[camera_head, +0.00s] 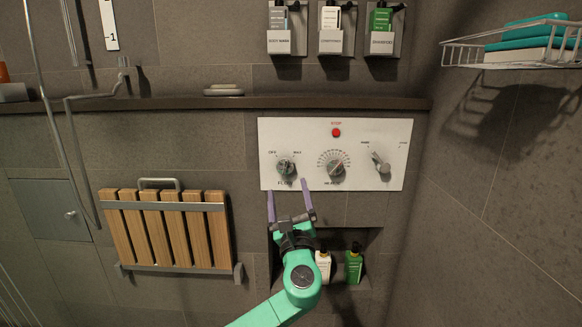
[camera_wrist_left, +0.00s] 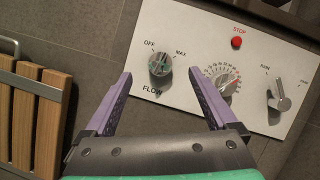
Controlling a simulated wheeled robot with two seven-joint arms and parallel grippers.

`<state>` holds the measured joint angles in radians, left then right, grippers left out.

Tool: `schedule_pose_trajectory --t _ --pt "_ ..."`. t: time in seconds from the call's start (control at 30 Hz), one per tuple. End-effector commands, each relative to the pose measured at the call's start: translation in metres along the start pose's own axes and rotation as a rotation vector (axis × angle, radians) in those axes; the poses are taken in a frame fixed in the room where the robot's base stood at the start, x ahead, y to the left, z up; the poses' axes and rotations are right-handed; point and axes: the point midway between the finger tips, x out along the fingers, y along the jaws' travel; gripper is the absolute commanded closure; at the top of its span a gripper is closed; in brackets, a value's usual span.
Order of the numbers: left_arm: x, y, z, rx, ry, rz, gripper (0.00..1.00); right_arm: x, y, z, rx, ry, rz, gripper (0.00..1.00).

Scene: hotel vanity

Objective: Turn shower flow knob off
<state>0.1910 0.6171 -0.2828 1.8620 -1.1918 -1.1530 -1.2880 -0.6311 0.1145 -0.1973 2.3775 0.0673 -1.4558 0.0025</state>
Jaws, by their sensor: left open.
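The flow knob (camera_head: 285,168) is a round metal knob at the left of the white control panel (camera_head: 357,126), with OFF and MAX marks above it. It also shows in the left wrist view (camera_wrist_left: 159,66), above the FLOW label. My left gripper (camera_head: 289,187) is open and empty, its two purple fingers pointing up at the panel just below the knob. In the left wrist view the knob lies beyond and between the fingertips, and I see no contact. My right gripper is not in view.
The panel also has a middle dial (camera_head: 334,168), a right lever (camera_head: 381,166) and a red stop button (camera_head: 336,132). A folded wooden seat (camera_head: 170,230) is at left. A niche with two bottles (camera_head: 353,264) is below. A ledge (camera_head: 170,104) runs above.

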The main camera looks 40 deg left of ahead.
Motion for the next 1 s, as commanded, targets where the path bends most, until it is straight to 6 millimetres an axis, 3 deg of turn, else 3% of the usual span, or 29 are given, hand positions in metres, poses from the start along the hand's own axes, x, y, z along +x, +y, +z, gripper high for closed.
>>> schedule_pose_trajectory --t 0.2,0.33,0.47,0.7,0.77,0.93,1.0 --pt "0.072 0.010 -0.019 -0.001 0.022 0.012 0.09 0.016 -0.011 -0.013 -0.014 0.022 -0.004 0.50" --pt "0.102 0.014 -0.027 -0.003 0.032 0.015 0.09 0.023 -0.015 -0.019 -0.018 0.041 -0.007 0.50" --pt "0.114 0.014 -0.029 -0.001 0.035 0.014 0.09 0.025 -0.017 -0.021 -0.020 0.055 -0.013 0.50" --pt "0.109 0.007 -0.015 -0.002 0.019 0.006 0.09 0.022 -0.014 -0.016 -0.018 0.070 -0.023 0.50" --pt "0.107 0.005 -0.011 -0.002 0.015 0.005 0.30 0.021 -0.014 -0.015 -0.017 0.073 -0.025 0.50" --pt "0.102 0.002 -0.002 -0.003 0.004 0.004 0.95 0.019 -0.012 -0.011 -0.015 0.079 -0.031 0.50" --pt "0.101 0.001 0.000 -0.003 0.001 0.002 0.94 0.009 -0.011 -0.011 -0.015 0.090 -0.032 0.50"
